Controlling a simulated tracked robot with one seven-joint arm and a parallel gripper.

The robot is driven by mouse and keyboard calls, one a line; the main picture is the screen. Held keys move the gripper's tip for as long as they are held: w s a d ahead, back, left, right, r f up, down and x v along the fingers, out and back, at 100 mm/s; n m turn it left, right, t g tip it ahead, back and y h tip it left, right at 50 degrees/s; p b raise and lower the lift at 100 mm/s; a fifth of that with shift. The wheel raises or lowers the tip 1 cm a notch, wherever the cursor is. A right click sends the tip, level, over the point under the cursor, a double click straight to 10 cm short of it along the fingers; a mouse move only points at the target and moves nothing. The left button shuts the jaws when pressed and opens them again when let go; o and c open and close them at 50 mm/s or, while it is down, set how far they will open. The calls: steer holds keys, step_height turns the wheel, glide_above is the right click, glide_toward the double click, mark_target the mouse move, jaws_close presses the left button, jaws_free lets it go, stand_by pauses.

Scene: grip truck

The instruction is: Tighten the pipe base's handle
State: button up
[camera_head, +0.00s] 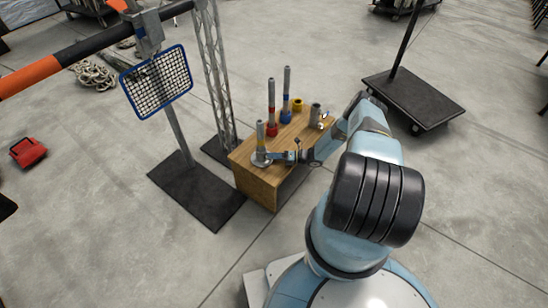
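A pipe base with a round grey metal foot (261,159) stands near the left front corner of a wooden box table (257,182). A short upright pipe (260,134) with a yellowish band rises from it. My gripper (277,157) reaches in from the right, low over the table, with its tip at the right side of the base. The base's handle is too small to make out there. Whether the fingers touch it, and whether they are open or shut, I cannot tell at this size.
On the table stand a pipe in a red base (271,129), a pipe in a blue base (286,114), a yellow ring-like piece (297,104) and a grey cylinder (315,113). A truss (213,75) and a framed mesh panel (157,82) stand to the left.

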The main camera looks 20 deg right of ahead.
steer(key=v, duration=1.3)
steer(key=shift+s+d, duration=0.2)
steer(key=shift+d, duration=0.2)
